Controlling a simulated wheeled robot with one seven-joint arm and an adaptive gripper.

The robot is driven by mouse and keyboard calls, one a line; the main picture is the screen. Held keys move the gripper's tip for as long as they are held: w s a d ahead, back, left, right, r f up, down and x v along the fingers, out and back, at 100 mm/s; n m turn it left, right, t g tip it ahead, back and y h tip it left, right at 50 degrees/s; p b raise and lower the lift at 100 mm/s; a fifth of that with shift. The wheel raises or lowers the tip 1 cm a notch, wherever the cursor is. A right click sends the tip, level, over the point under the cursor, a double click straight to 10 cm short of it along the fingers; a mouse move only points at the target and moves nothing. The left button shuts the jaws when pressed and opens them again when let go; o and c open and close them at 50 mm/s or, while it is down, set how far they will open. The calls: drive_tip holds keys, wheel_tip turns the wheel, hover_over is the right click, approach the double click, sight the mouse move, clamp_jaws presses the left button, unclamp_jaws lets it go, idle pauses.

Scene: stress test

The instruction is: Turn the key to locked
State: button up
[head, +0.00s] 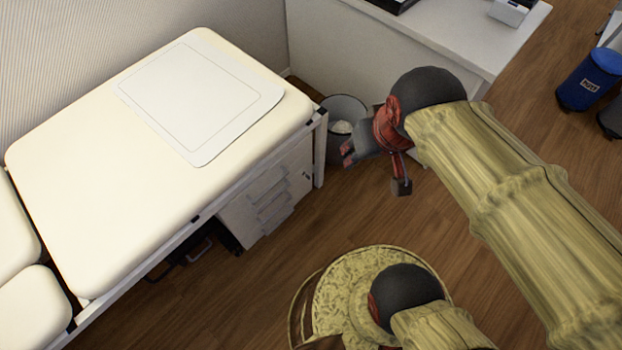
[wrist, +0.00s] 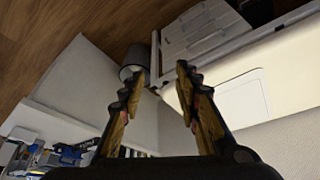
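A white drawer cabinet (head: 268,203) stands under the padded bench, with several drawer fronts. A tiny dark spot, perhaps a lock or key (head: 307,175), shows near its upper right; it is too small to tell its shape or turn. In the wrist view the cabinet (wrist: 198,30) is at the top, upside down, and no key can be made out. My gripper (wrist: 160,69) is open and empty, its two fingers well apart. In the head view my gripper (head: 358,147) is right of the cabinet and apart from it, above the floor.
The cream padded bench (head: 75,190) overhangs the cabinet, with a white sheet (head: 200,95) on it. A grey bin (head: 345,107) stands between bench and white desk (head: 450,35). A blue bin (head: 590,80) is far right. Wooden floor (head: 300,235) lies open before the cabinet.

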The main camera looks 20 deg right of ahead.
drive_tip(key=f+g, duration=0.1)
drive_tip(key=f, duration=0.2)
drive_tip(key=w+d+f+m+g, duration=0.1)
drive_tip(key=f, duration=0.2)
drive_tip(key=w+f+g, duration=0.1)
drive_tip(key=f+g, duration=0.1)
drive_tip(key=f, duration=0.1)
drive_tip(key=shift+w+d+m+y+p, duration=0.1)
drive_tip(key=shift+d+m+y+p, duration=0.2)
drive_tip(key=shift+d, duration=0.1)
drive_tip(key=shift+c, duration=0.7)
drive_tip(key=w+a+f+m+g+y+p, duration=0.1)
drive_tip(key=w+a+f+m+y, duration=0.3)
drive_tip(key=f, duration=0.7)
drive_tip(key=w+a+f+m+y, duration=0.15)
drive_tip(key=f+m+y, duration=0.3)
drive_tip(key=f, duration=0.65)
drive_tip(key=w+a+f+m+g+y+p, duration=0.1)
drive_tip(key=w+a+f+m+y, duration=0.3)
drive_tip(key=f, duration=0.7)
drive_tip(key=m+t+h, duration=0.6)
drive_tip(key=m+t, duration=0.7)
drive_tip(key=m, duration=0.3)
approach(307, 176)
drive_tip(key=f, duration=0.2)
drive_tip(key=b+x, duration=0.2)
drive_tip(key=x, duration=0.5)
drive_tip(key=shift+w+r+n+b, duration=0.25)
drive_tip(key=shift+w+n+b, duration=0.05)
drive_tip(key=shift+w+n, duration=0.1)
